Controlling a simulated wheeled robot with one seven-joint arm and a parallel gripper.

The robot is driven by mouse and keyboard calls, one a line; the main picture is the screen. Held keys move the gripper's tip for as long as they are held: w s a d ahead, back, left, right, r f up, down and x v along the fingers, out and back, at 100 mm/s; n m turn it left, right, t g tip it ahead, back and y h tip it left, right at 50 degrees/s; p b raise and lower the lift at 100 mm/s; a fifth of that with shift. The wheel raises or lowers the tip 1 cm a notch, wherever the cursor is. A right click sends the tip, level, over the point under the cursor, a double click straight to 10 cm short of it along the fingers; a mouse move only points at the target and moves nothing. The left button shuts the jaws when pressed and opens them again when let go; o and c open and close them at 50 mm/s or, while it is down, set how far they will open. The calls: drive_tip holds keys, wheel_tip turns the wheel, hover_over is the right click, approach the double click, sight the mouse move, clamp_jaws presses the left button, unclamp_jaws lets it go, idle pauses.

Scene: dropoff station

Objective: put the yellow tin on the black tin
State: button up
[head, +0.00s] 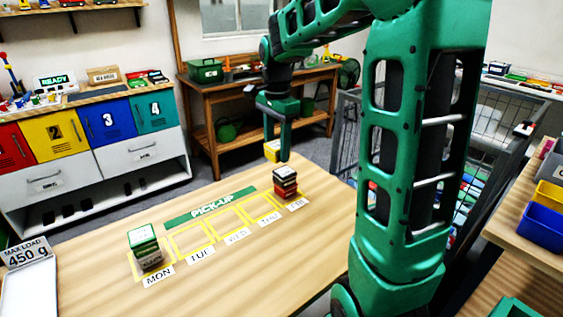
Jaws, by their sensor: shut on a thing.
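The yellow tin (271,151) is held by my gripper (279,150), above the far edge of the table. One dark finger hides part of the tin. A stack of small tins stands at the FRI square; its top looks to be the black tin (286,172), with red and dark tins under it. The yellow tin is up and slightly left of this stack in the picture, apart from it as far as I can tell. The exact height and depth gap cannot be judged from this one view.
The wooden table (240,275) has a green PICK-UP strip (210,204) and day-marked yellow squares; TUE, WED and THU are empty. A stack with a green top (143,236) stands at MON. A wire cage cart (345,140) stands beyond the table's right side.

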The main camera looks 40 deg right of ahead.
sight(284, 171)
drive_tip(key=d, duration=0.1)
drive_tip(key=d+f, duration=0.2)
drive_tip(key=shift+w+d, duration=0.1)
drive_tip(key=shift+w, duration=0.2)
drive_tip(key=shift+f, duration=1.95)
drive_tip(key=shift+f, duration=0.1)
drive_tip(key=o, duration=1.2)
wheel_tip(284, 171, up, 11)
drive_tip(key=s+a+f+n, duration=0.1)
drive_tip(key=s+f+n, duration=0.2)
drive_tip(key=s, duration=0.6)
drive_tip(key=s+a+f+n, duration=0.1)
drive_tip(key=s+f+n, duration=0.2)
drive_tip(key=s, duration=0.7)
drive_tip(key=s+a+f+n, duration=0.1)
drive_tip(key=s+f+n, duration=0.3)
drive_tip(key=s, duration=0.5)
drive_tip(key=shift+s+n, duration=0.3)
drive_tip(key=shift+n, duration=0.3)
